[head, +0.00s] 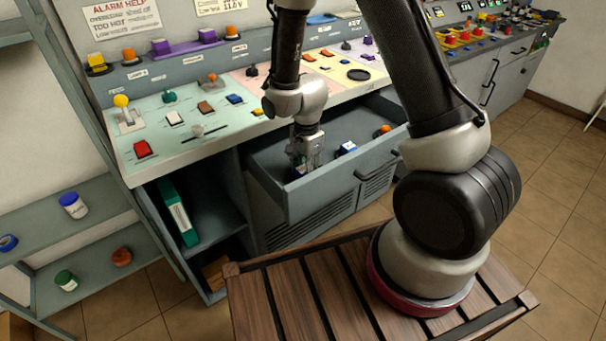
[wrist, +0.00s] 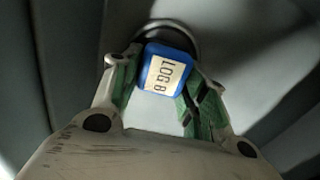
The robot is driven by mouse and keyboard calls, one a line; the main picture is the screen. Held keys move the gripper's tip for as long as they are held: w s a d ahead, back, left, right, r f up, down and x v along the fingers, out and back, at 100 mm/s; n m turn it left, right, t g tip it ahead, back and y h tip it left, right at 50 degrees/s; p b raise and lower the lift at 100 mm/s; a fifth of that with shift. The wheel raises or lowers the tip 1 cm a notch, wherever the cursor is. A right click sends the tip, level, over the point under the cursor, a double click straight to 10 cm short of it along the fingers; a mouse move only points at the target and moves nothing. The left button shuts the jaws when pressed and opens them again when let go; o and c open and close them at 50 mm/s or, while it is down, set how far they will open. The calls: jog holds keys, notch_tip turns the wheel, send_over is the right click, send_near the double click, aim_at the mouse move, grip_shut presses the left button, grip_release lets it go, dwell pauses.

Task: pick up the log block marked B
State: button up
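The log block marked B (wrist: 166,72) is blue with a cream label reading "LOG B". In the wrist view it sits between my two fingers, its sides against the green pads. In the head view only a bit of its blue shows (head: 299,171) under my gripper (head: 301,166), which reaches down into the open drawer (head: 333,187). My gripper also shows in the wrist view (wrist: 164,78), shut on the block. I cannot tell whether the block is clear of the drawer floor.
Another blue block with a pale top (head: 346,148) and an orange round thing (head: 385,129) lie further right in the drawer. The control panel (head: 200,115) overhangs behind it. A slatted wooden bench (head: 300,290) stands in front. Shelves with jars (head: 75,205) are at left.

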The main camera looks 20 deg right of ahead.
jog(key=c, duration=0.4)
